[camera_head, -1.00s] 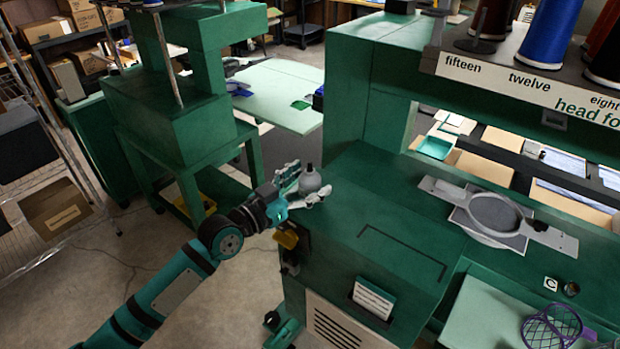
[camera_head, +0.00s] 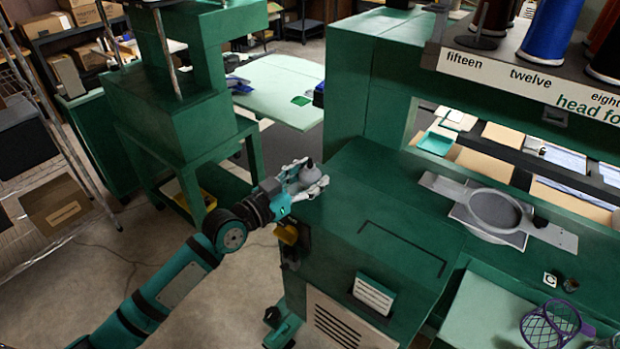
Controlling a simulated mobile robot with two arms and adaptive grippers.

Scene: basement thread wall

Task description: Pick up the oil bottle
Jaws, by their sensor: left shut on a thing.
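The oil bottle (camera_head: 309,174) is a small grey bottle with a dark tip. It is at the left back corner of the green machine top (camera_head: 345,207). My left gripper (camera_head: 306,183) comes in from the left and is shut on the bottle, with its fingers on both sides of it. The fingers hide the bottle's lower part, so I cannot tell whether it touches the machine top. My right gripper is not in view.
A grey embroidery hoop (camera_head: 480,237) lies on the green machine at the right. Thread cones (camera_head: 550,30) stand on a shelf above. A purple mesh basket (camera_head: 549,325) is at the lower right. A green machine (camera_head: 170,110) stands at the left back.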

